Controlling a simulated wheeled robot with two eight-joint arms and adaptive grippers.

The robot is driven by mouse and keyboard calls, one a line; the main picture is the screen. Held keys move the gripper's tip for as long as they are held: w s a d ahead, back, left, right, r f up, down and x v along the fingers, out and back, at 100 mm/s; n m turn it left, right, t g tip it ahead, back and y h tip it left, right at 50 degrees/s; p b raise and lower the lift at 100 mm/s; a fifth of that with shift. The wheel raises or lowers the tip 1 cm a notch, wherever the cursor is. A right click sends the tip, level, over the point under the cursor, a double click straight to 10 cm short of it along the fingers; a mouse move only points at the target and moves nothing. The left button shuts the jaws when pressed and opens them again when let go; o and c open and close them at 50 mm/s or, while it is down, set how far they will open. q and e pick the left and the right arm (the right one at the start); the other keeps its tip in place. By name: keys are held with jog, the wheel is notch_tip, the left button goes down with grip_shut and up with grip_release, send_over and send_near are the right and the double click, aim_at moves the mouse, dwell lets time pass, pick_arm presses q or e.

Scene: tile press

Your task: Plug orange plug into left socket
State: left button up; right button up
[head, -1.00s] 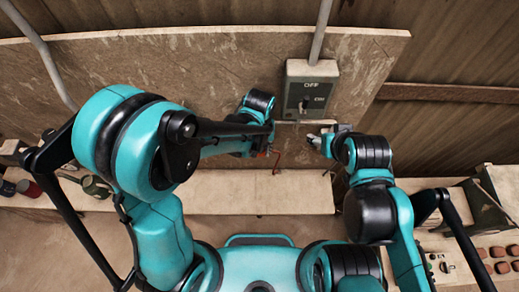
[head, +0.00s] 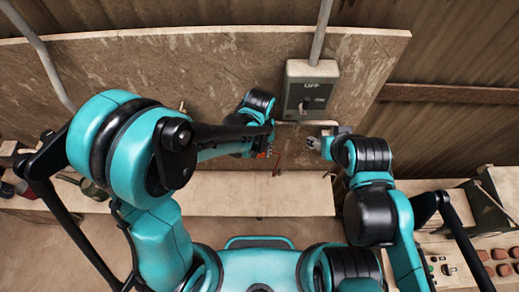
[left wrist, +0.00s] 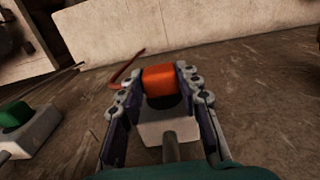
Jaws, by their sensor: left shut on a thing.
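In the left wrist view the orange plug (left wrist: 159,80) sits between the two fingers of my left gripper (left wrist: 160,88), which is shut on it. In the head view my left gripper (head: 268,146) is close to the wooden board, with a bit of the orange plug (head: 263,154) showing. My right gripper (head: 315,143) is right of it; its jaw opening is unclear.
A green plug (left wrist: 14,114) sits on another grey block (left wrist: 32,137) in the left wrist view. A reddish cable (left wrist: 126,72) runs beside the orange plug. A grey OFF/ON switch box (head: 309,78) hangs on the board (head: 200,65). A pale bench (head: 255,195) runs below.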

jog(key=shift+f+b, duration=1.6)
jog(key=shift+f, duration=0.05)
dwell(5.8)
